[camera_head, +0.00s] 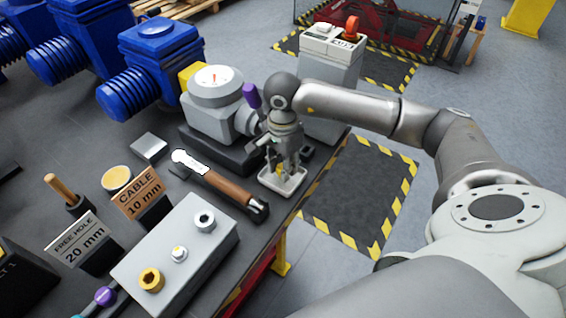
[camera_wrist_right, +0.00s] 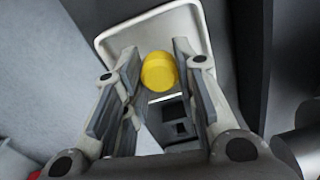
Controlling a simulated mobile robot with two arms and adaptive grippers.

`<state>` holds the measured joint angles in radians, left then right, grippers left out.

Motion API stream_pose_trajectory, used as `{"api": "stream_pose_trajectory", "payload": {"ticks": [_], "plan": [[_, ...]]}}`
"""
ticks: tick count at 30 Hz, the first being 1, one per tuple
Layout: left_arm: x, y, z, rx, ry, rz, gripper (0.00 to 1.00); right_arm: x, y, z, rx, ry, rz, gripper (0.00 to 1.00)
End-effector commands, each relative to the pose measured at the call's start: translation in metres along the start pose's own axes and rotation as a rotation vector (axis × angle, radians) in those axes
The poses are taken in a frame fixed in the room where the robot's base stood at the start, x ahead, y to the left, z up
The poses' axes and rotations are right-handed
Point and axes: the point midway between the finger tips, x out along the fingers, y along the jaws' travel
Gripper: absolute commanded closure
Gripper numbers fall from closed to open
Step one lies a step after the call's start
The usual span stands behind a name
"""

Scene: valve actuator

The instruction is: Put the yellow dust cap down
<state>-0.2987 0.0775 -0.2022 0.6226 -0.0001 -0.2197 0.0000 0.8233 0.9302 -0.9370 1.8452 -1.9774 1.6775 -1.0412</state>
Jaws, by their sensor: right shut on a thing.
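My right gripper (camera_head: 281,172) points down over a small white tray (camera_head: 296,186) at the table's edge. In the right wrist view the yellow dust cap (camera_wrist_right: 158,72) sits between the fingertips of the gripper (camera_wrist_right: 156,64), and the jaws are shut on it. The white tray (camera_wrist_right: 112,42) lies behind and below the cap in that view. I cannot tell whether the cap touches the tray floor. In the head view the fingers mostly hide the cap. My left gripper is not in view.
A grey box with fittings (camera_head: 180,246) and two signs, CABLE (camera_head: 142,196) and FREE HOLE (camera_head: 82,240), stand nearer. Floor lies beyond the table edge.

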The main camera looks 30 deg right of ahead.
Motion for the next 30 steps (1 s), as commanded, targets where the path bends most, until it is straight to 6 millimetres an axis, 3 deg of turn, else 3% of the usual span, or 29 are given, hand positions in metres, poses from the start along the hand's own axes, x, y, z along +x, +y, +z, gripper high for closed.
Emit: {"api": "stream_pose_trajectory", "payload": {"ticks": [7,8,12,25,30], "plan": [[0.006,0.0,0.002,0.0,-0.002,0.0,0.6,0.005,0.0,0.0,0.001,0.0,0.0,0.85],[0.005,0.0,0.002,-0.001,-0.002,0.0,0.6,0.003,0.0,0.0,0.001,0.0,0.0,0.7],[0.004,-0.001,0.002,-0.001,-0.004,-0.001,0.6,0.003,0.0,0.0,0.001,-0.001,0.0,0.52],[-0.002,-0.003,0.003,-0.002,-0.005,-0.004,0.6,-0.002,0.0,0.0,0.001,-0.001,0.0,0.51],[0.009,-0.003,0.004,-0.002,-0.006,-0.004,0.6,-0.029,-0.001,-0.001,0.0,0.001,-0.007,0.51]]}}
